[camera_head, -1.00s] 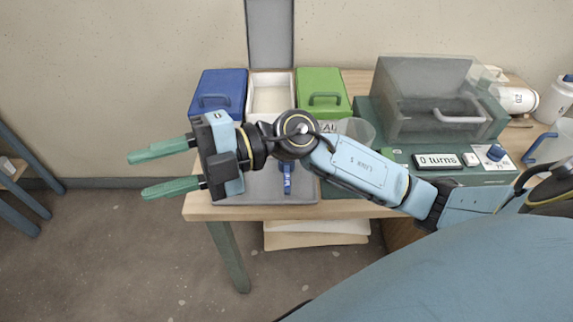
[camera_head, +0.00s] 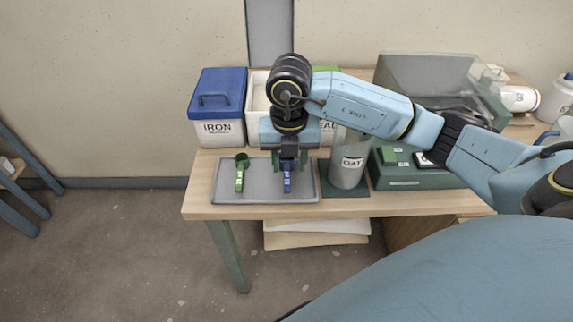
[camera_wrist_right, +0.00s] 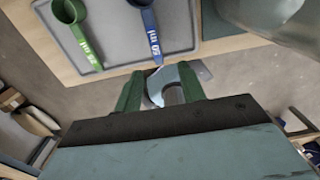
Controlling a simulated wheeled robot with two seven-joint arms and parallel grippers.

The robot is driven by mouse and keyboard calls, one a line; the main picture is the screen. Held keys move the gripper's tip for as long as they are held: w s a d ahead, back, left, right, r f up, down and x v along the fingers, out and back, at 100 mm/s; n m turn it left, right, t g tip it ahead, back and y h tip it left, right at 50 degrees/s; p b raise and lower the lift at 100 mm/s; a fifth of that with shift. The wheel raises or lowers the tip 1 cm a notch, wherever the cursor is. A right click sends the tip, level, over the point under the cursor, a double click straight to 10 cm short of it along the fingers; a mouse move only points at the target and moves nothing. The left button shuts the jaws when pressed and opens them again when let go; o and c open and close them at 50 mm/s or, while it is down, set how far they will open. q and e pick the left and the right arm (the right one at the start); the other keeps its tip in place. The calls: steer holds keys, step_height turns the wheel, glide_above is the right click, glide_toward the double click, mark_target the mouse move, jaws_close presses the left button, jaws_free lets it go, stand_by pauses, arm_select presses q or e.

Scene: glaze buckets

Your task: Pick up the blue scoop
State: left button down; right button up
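The blue scoop (camera_head: 287,182) lies on the grey tray (camera_head: 262,193); the head view shows its labelled handle, and my right gripper hides its upper part. In the right wrist view the blue scoop (camera_wrist_right: 151,38) lies ahead of the fingertips, its handle pointing toward the gripper and its bowl cut off by the top edge. My right gripper (camera_head: 289,162) points down over the tray at the scoop. In the wrist view the gripper (camera_wrist_right: 160,76) has its green fingers apart with no scoop between them. My left gripper is not in view.
A green scoop (camera_head: 240,174) lies on the tray to the left. Behind stand a blue-lidded IRON box (camera_head: 218,108) and other boxes, partly hidden by my arm. A clear labelled container (camera_head: 350,165) stands close on the right, near a green device (camera_head: 408,177).

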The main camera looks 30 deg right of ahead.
mark_target(287, 185)
step_height(287, 185, down, 3)
steer(key=shift+r, duration=0.1)
steer(key=shift+f, duration=0.45)
step_height(287, 185, down, 4)
steer(key=shift+w+a+f+b, duration=0.1)
steer(key=shift+a+f+b, duration=0.05)
steer(key=shift+b, duration=0.45)
steer(key=shift+f, duration=0.3)
steer(key=c, duration=0.8)
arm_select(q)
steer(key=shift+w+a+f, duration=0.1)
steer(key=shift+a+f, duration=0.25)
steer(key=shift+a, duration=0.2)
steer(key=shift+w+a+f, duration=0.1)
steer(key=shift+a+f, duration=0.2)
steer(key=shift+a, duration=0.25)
arm_select(e)
jaws_close()
